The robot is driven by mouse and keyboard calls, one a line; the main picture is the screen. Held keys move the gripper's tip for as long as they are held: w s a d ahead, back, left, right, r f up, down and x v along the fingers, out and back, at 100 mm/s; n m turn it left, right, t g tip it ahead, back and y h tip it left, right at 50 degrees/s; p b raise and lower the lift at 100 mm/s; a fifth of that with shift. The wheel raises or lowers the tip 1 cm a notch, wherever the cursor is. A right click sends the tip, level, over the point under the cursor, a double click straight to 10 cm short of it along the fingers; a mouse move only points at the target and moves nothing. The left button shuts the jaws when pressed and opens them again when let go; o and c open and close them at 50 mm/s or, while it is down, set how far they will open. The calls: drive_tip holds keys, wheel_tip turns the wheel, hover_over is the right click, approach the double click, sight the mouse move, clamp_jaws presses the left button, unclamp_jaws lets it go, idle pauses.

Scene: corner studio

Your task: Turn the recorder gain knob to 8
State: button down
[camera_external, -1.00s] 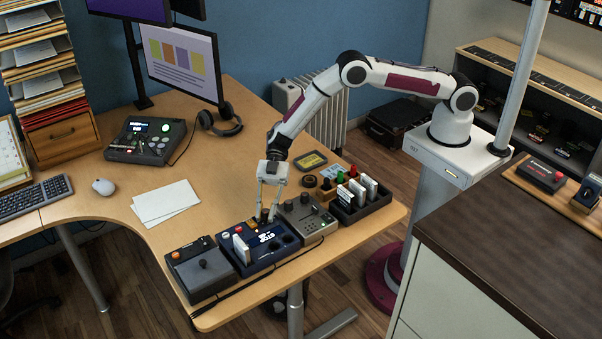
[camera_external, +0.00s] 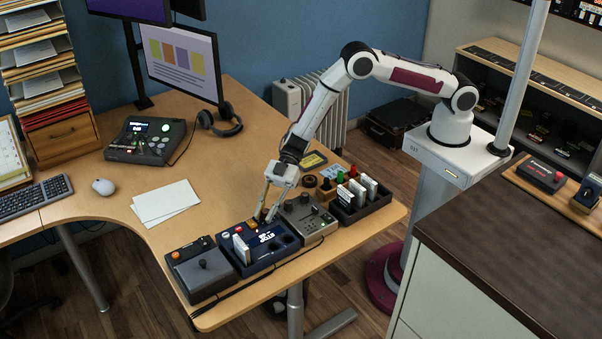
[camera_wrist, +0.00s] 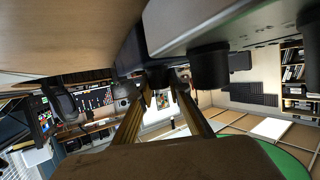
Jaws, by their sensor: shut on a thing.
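My gripper (camera_external: 264,216) points down at the dark blue device (camera_external: 284,242) near the desk's front edge. Its fingers are shut on a dark knob at the back part of that device's top. In the wrist view my two fingers (camera_wrist: 160,100) converge on the dark knob (camera_wrist: 158,77), which sticks out from the device's face. The wrist leans in the external view. The knob's pointer and any scale numbers are hidden or too small to read. The blue device also carries a white block (camera_external: 241,249) and a lit display with white marks (camera_external: 267,237).
A dark grey box with a knob (camera_external: 202,270) stands close on the left of the blue device. A grey device (camera_external: 306,217) stands close on its right. A black rack (camera_external: 378,205) with coloured pieces lies beyond. Papers (camera_external: 165,203) lie on otherwise clear desk to the left.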

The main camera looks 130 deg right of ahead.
drive_tip(key=shift+w+r+m+t+h, duration=0.15)
drive_tip(key=shift+m+t+h, duration=0.1)
drive_tip(key=shift+m+h, duration=0.25)
drive_tip(key=shift+s+r+m+t+h, duration=0.1)
drive_tip(key=shift+m+t+h, duration=0.15)
drive_tip(key=shift+m+h, duration=0.25)
drive_tip(key=c, duration=2.2)
unclamp_jaws()
drive_tip(key=shift+o, duration=0.3)
drive_tip(key=shift+f, duration=0.1)
drive_tip(key=shift+s+d, duration=0.1)
drive_tip(key=shift+s, duration=0.1)
drive_tip(key=v, duration=1.1)
drive_tip(key=shift+s, duration=0.2)
drive_tip(key=shift+d+r, duration=0.1)
drive_tip(key=shift+r, duration=0.15)
